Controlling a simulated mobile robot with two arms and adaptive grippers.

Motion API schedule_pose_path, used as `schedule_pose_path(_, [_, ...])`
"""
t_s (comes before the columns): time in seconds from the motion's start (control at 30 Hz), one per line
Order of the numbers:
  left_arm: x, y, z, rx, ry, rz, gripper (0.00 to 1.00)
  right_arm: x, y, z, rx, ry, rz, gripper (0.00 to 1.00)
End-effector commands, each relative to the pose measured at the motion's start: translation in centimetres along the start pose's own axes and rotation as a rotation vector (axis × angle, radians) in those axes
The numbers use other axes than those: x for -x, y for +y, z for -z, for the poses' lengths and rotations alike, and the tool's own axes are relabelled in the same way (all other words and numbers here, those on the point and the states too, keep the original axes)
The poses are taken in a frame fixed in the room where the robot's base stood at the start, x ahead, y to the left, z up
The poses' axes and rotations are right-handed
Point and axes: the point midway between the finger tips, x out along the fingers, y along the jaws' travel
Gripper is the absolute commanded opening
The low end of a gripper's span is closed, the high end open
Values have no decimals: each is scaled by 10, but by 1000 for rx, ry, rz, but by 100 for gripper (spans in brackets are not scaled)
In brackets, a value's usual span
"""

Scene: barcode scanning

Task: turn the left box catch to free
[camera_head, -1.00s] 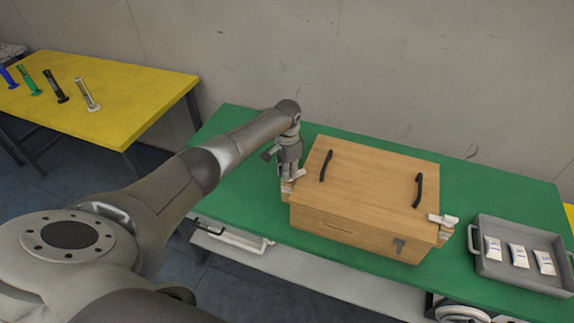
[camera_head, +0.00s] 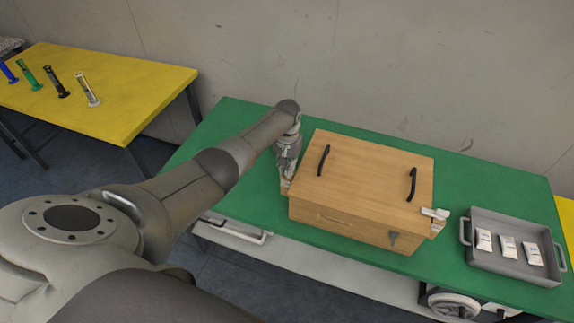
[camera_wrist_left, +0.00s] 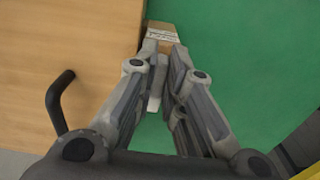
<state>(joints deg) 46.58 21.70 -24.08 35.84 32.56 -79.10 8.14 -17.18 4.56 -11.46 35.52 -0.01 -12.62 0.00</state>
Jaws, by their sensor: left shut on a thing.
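The wooden box (camera_head: 370,170) stands closed on the green table, with two black handles on its lid. My left gripper (camera_head: 287,184) points down at the box's left side; it also shows in the wrist view (camera_wrist_left: 166,58). Its fingers are shut on the left catch, whose pale lever (camera_wrist_left: 155,88) shows between them, beside a brown block with a white label (camera_wrist_left: 161,33). The fingers hide much of this catch, so its exact angle is hard to tell. The right catch (camera_head: 436,214) is a white lever on the box's right side. My right gripper is not in view.
A grey tray (camera_head: 465,232) with white packets stands right of the box on the green table (camera_head: 230,150). A yellow table (camera_head: 110,115) with several upright coloured tubes is at the back left. The green surface left of the box is clear.

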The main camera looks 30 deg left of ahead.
Motion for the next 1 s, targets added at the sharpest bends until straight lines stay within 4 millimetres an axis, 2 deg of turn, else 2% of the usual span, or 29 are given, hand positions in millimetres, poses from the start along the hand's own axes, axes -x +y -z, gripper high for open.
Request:
schedule_pose_path(0.57, [0, 0, 1, 32, 2, -1, 0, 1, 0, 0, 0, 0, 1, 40])
schedule_pose_path(0.6, [0, 0, 1, 32, 2, -1, 14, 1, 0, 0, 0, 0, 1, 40])
schedule_pose_path(0.73, [0, 0, 1, 31, 2, -1, 31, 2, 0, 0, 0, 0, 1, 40])
schedule_pose_path(1.0, [0, 0, 0, 30, 1, 0, 32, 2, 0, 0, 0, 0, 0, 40])
